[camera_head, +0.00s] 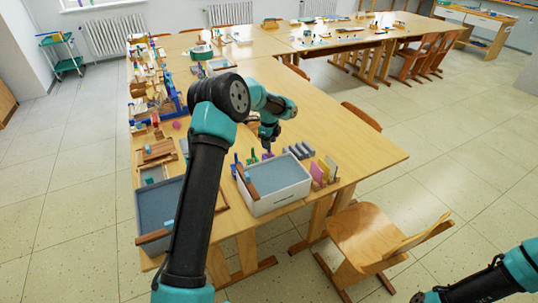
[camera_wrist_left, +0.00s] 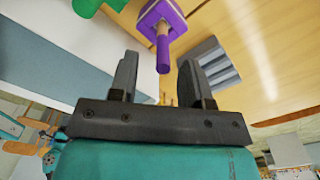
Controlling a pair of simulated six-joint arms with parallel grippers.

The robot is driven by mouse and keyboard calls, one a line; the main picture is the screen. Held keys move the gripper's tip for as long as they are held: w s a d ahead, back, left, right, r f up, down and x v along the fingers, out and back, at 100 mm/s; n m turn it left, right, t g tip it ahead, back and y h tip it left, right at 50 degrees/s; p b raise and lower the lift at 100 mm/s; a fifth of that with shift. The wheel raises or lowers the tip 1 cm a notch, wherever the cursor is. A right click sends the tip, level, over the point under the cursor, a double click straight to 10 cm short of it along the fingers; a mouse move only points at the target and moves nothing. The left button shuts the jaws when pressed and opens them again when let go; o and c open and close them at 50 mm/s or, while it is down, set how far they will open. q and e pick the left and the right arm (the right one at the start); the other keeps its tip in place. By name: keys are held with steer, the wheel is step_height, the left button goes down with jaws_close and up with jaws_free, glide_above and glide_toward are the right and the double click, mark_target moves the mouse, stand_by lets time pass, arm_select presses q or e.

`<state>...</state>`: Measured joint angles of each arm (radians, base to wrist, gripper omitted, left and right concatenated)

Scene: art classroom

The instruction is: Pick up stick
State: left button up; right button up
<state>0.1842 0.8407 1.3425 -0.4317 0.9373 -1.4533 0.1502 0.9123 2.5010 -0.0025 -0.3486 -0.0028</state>
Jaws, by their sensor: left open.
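My left gripper (camera_head: 268,148) is above the table's near part, behind the white bin. In the left wrist view the left gripper (camera_wrist_left: 158,72) is open, with nothing between its fingers. A stick-like purple handle (camera_wrist_left: 163,52) on a purple block (camera_wrist_left: 160,16) shows just beyond and between the fingertips, apart from them. A brown stick (camera_head: 250,181) lies along the left rim of the white bin (camera_head: 282,204). I cannot tell which of these is the stick meant. My right gripper (camera_head: 420,297) is partly visible at the bottom right edge, and its jaws are unclear.
A grey-blue tray (camera_head: 158,207) stands left of the white bin, partly behind my left arm. A grey ridged block (camera_head: 299,150) and upright coloured boards (camera_head: 324,171) stand near the bin. A chair (camera_head: 375,240) is at the table's right. The table's right part (camera_head: 365,150) is clear.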

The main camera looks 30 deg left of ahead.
mark_target(269, 154)
arm_select(q)
steer(key=shift+w+f, duration=0.1)
steer(key=shift+f, duration=2.25)
steer(key=shift+c, duration=0.2)
jaws_close()
